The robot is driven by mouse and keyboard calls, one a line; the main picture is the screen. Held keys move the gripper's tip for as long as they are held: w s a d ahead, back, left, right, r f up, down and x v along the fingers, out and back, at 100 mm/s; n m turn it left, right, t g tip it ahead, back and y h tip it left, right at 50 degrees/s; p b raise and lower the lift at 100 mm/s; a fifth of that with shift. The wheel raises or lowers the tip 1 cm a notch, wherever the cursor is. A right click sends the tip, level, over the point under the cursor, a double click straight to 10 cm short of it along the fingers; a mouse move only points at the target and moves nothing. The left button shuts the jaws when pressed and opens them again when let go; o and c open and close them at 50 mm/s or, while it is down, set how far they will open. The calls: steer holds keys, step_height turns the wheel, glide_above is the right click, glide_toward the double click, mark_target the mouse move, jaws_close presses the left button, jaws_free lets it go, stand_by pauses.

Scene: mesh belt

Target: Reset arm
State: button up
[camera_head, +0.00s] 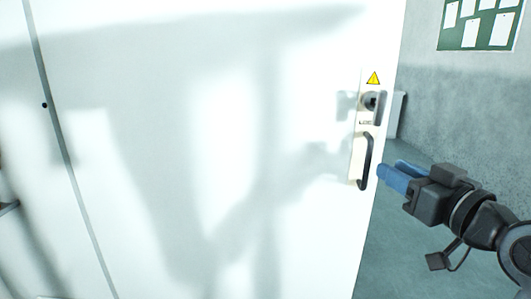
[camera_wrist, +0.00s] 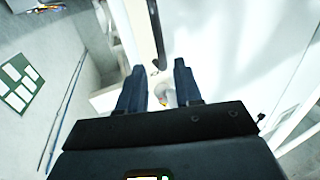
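My gripper (camera_head: 391,172) is at the right in the head view, with blue fingers pointing left towards the edge of a white door or panel. In the wrist view my gripper (camera_wrist: 160,80) has its two dark blue fingers spread apart, with nothing seen between them. A dark pull handle (camera_head: 366,160) on a pale plate is just left of the fingertips in the head view. I see a gap between them in the picture, but the depth is unclear. My arm reaches in from the right edge.
The white door (camera_head: 180,150) fills most of the head view. Above the handle are a lock (camera_head: 369,101) and a yellow warning sign (camera_head: 374,78). A green notice board (camera_head: 482,25) hangs on the grey wall. Blue-grey floor (camera_head: 380,265) is bare below my gripper.

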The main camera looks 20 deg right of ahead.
steer(key=shift+f, duration=0.1)
steer(key=s+a+f+m+g, duration=0.1)
steer(key=s+a+f, duration=0.2)
steer(key=s+f, duration=0.25)
steer(key=s+a+f+h, duration=0.1)
steer(key=s+a+f, duration=0.25)
steer(key=f, duration=0.35)
steer(key=s+a+f+m+g, duration=0.1)
steer(key=s+a+f, duration=0.1)
steer(key=s+f, duration=0.35)
steer(key=s+a+f+n, duration=0.1)
steer(key=s+a, duration=0.2)
steer(key=s, duration=0.7)
steer(key=s+a+f+n+g+y, duration=0.1)
steer(key=s+a, duration=0.2)
steer(key=s, duration=0.6)
steer(key=shift+s+a+y, duration=0.3)
steer(key=shift+s+a, duration=0.1)
